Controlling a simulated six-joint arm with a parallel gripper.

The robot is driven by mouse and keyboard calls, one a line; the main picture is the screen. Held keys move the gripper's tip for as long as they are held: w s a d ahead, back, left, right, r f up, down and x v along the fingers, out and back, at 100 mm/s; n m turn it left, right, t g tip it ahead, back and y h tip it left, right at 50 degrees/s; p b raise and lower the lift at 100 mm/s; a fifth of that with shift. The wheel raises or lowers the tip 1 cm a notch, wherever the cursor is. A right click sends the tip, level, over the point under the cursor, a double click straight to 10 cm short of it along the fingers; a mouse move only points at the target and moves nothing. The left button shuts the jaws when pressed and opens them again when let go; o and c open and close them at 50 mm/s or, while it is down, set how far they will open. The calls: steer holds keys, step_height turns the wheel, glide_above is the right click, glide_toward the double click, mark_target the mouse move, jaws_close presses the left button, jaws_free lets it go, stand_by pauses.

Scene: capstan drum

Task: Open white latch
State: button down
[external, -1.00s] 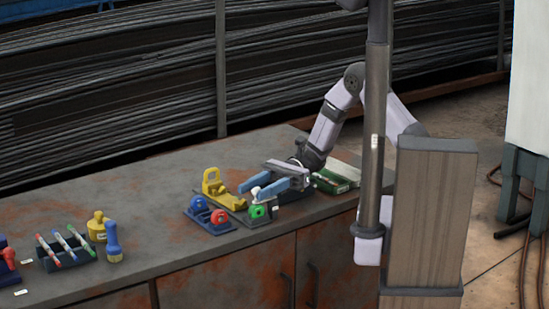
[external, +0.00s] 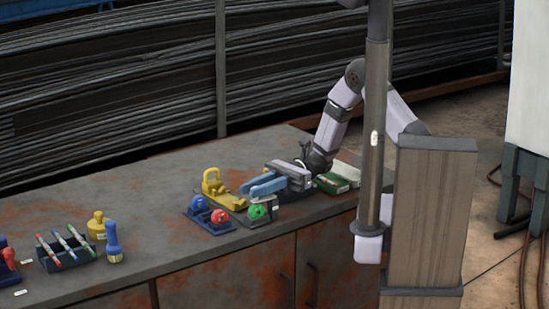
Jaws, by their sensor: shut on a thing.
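My gripper (external: 251,190), with its blue fingers, reaches left across the bench, low over the dark base (external: 272,208) with the green knob (external: 256,212). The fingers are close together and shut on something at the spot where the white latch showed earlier. The white latch is now hidden by the fingers, so I cannot see its angle.
A yellow clamp-like fixture (external: 212,187) stands left of the fingers. A blue base with a blue knob (external: 199,203) and a red knob (external: 219,217) is in front. A green box (external: 332,183) lies to the right. Markers in a rack (external: 62,252) stand far left.

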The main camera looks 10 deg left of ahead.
steer(key=m+t+y, duration=0.1)
steer(key=w+m+t+y, duration=0.1)
steer(key=t, duration=0.1)
steer(key=m+t+y, duration=0.1)
steer(key=m+y, duration=0.1)
steer(key=shift+w+a+t, duration=0.2)
steer(key=shift+a+t, duration=0.1)
steer(key=shift+a, duration=0.1)
steer(key=shift+w+a+m+t+y+p, duration=0.15)
steer(key=shift+w+m+t+y, duration=0.25)
steer(key=shift+m+t+y, duration=0.6)
steer(key=shift+w+m+t+y+p, duration=0.35)
steer(key=shift+m+t, duration=0.35)
steer(key=shift+t, duration=0.7)
steer(key=shift+w, duration=0.15)
steer(key=c, duration=1.6)
jaws_free()
step_height(320, 180, up, 10)
steer(key=p, duration=0.9)
